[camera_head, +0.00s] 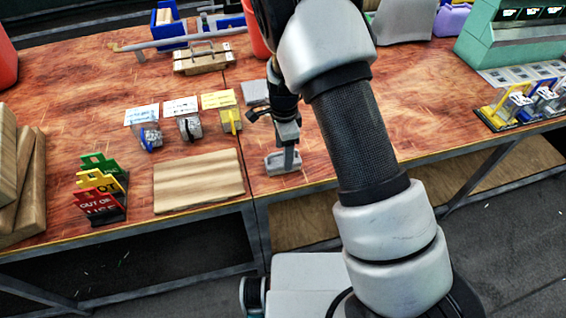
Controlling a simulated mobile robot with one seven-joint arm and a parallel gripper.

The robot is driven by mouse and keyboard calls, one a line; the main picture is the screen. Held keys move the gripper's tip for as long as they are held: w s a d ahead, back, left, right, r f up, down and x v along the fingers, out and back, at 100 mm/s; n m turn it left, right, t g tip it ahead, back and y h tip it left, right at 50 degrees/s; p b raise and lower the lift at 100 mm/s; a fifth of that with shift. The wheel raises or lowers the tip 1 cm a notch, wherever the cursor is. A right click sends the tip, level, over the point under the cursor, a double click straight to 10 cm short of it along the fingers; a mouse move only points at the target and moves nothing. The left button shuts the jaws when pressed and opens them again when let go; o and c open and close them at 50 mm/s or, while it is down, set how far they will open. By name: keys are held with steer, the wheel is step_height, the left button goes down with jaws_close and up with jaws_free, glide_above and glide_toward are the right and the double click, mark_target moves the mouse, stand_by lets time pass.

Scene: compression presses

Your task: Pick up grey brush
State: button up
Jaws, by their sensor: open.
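A small grey object (274,164), which looks like the grey brush, lies on the wooden workbench (330,150) near its front edge, at the middle of the view. My gripper (286,146) points down directly over it, with its fingers at or very near the object. The fingers are open. The gripper partly covers the object, and I cannot tell whether they touch. My arm crosses the view from the top centre to the bottom right and hides part of the bench.
To the left are a wooden board (198,181), several small labelled holders (189,128) and coloured tags on a stand (102,190). A grey block (254,92) lies behind the gripper. A green machine (510,45) stands at the back right.

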step_height(320, 180, down, 5)
steer(key=shift+a+r, duration=0.1)
steer(key=c, duration=1.2)
steer(key=shift+r, duration=0.1)
step_height(320, 180, up, 10)
